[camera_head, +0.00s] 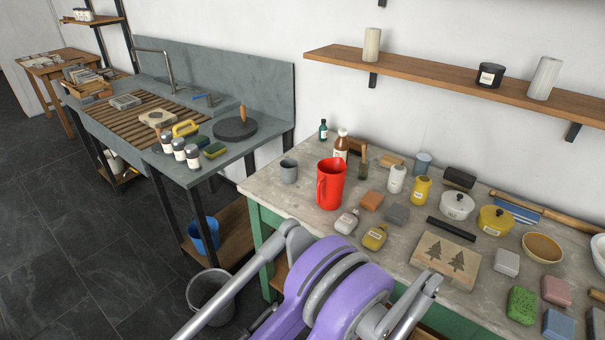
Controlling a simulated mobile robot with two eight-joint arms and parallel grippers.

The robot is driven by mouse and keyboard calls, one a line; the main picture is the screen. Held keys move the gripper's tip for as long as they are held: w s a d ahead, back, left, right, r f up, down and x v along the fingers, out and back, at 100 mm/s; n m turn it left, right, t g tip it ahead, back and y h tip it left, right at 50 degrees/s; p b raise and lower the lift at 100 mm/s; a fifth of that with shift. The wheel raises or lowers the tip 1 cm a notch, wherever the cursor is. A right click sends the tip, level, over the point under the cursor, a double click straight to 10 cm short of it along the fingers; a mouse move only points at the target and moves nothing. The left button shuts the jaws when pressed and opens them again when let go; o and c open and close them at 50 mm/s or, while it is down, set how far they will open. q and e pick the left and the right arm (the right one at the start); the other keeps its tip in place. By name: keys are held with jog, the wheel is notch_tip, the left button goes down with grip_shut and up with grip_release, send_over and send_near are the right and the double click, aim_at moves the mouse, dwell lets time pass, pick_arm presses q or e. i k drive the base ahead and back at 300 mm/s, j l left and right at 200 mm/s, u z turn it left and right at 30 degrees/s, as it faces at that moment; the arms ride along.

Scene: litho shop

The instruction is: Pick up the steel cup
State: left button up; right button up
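A small grey metal-looking cup (289,171) stands upright at the left end of the worktable (262,188), left of a red jug (330,184). It looks like the steel cup. A grey-blue cylindrical cup or tin (422,164) stands farther back near the wall; I cannot tell its material. Purple and grey links of my own arms fill the bottom middle, in front of the table and apart from the cup. I cannot make out the fingertips of either gripper.
Bottles, pots, blocks and sponges crowd the table's middle and right. A wooden board with printed trees (445,249) lies near the front. A wall shelf (450,77) hangs above. A sink bench (240,150) stands left, with a grey bucket (211,297) on the floor.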

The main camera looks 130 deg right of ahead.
aim_at(289, 172)
jog(key=z, duration=4.3)
jog(key=i+j+z, duration=0.2)
jog(key=i+z, duration=0.15)
jog(key=i+j+z, duration=0.4)
jog(key=i, duration=0.25)
jog(key=i+j+z, duration=0.4)
jog(key=i, duration=0.2)
